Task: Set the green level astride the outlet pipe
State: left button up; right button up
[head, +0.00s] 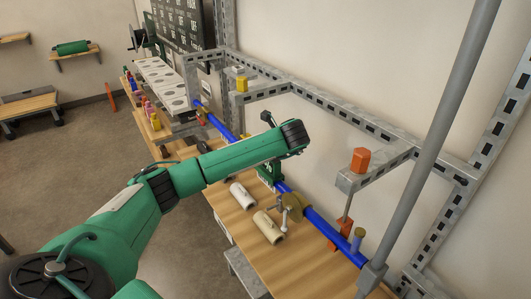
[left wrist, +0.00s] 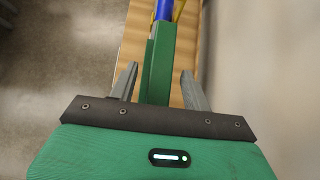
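The green level (left wrist: 160,62) is a long green bar in the left wrist view. It lies lengthwise between the fingers of my left gripper (left wrist: 159,76), with a gap visible on each side. The blue pipe (left wrist: 164,9) shows beyond the level's far end, in line with it. In the head view the blue pipe (head: 322,224) runs along the bench, partly behind my left arm. A green shape (head: 270,172) stands at the pipe just below my wrist; I cannot tell whether it is level or hand. Contact between level and pipe is hidden. My right gripper is not in view.
A brass-coloured clamp (head: 291,206) sits on the pipe. Two pale cylinders (head: 268,227) lie on the wooden bench (head: 290,263). A grey post (head: 440,130) rises at the right.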

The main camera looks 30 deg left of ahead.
pick_arm(q)
jog(key=shift+d, duration=0.1)
jog(key=shift+s+d+r+b, duration=0.1)
jog(key=shift+d+r+b, duration=0.1)
jog(key=shift+d+b, duration=0.1)
jog(key=b+v, duration=0.2)
jog(key=v, duration=0.3)
jog(key=p+v, duration=0.5)
jog(key=v, duration=0.3)
jog(key=shift+a, duration=0.1)
